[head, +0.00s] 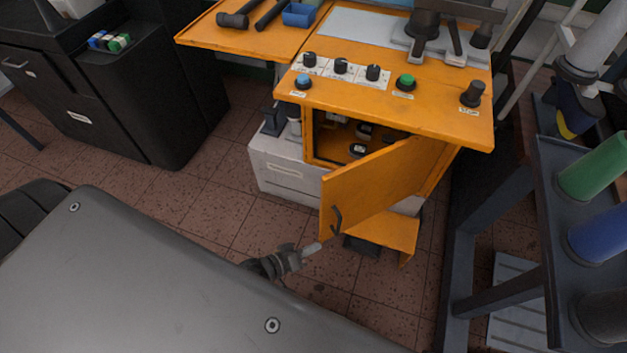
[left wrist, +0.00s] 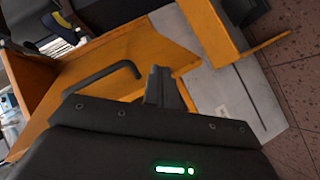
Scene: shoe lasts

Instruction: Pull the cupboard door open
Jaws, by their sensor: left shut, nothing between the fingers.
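The orange cupboard door (head: 375,185) stands part open, swung out from the cupboard under the orange bench, with its dark interior showing. Its dark bar handle (head: 336,218) is near the free edge. The door (left wrist: 145,50) and its handle (left wrist: 108,76) also show in the left wrist view. My left gripper (head: 318,244) is just below the handle in the head view, shut and empty. In the left wrist view its fingers (left wrist: 160,86) are beside the handle's right end, not around it. I cannot tell whether they touch the door. My right gripper is not in view.
Several small dark items (head: 358,150) sit inside the cupboard. A pale grey box (head: 285,172) stands at its left. A dark rack with coloured rolls (head: 597,165) is at the right. Tiled floor (head: 205,200) is free at the left.

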